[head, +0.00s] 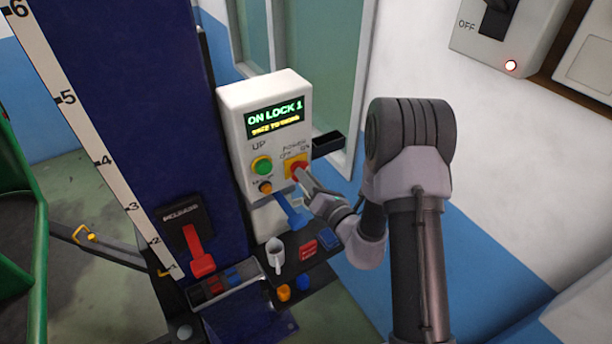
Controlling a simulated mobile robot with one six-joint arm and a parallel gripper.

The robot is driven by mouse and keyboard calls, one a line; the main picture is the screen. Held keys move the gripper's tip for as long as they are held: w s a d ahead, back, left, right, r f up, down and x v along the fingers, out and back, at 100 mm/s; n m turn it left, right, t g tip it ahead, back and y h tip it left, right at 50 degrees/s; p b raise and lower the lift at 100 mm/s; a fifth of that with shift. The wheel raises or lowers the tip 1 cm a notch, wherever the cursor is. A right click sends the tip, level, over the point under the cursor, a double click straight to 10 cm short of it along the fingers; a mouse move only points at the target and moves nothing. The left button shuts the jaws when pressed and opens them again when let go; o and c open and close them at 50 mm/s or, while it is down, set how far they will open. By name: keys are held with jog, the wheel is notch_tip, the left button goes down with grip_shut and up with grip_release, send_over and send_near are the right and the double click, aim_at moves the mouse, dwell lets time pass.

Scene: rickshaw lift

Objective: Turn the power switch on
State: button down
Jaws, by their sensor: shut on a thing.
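A white control box (236,130) stands at the middle, with a lit display (275,117) reading "ON LOCK 1" and a smaller yellow line below. The power switch (297,168) is a red knob on a yellow plate at the box's right side, under the label "POWER" with "OFF" and "ON" marks. My gripper (302,178) reaches in from the right and is shut on the red knob. The fingers hide part of the knob, so I cannot tell which mark it points to.
A green button (262,165) and a small orange knob (265,187) sit left of the switch. A blue lever (291,210) is just below my gripper. A red release lever (196,252) is at lower left.

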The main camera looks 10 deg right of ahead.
dwell(0.4)
jog(key=c, duration=1.4)
grip_release()
jog(key=shift+s, duration=0.1)
jog(key=p+v, duration=0.3)
jog(key=v, duration=1.4)
jog(key=shift+s, duration=0.15)
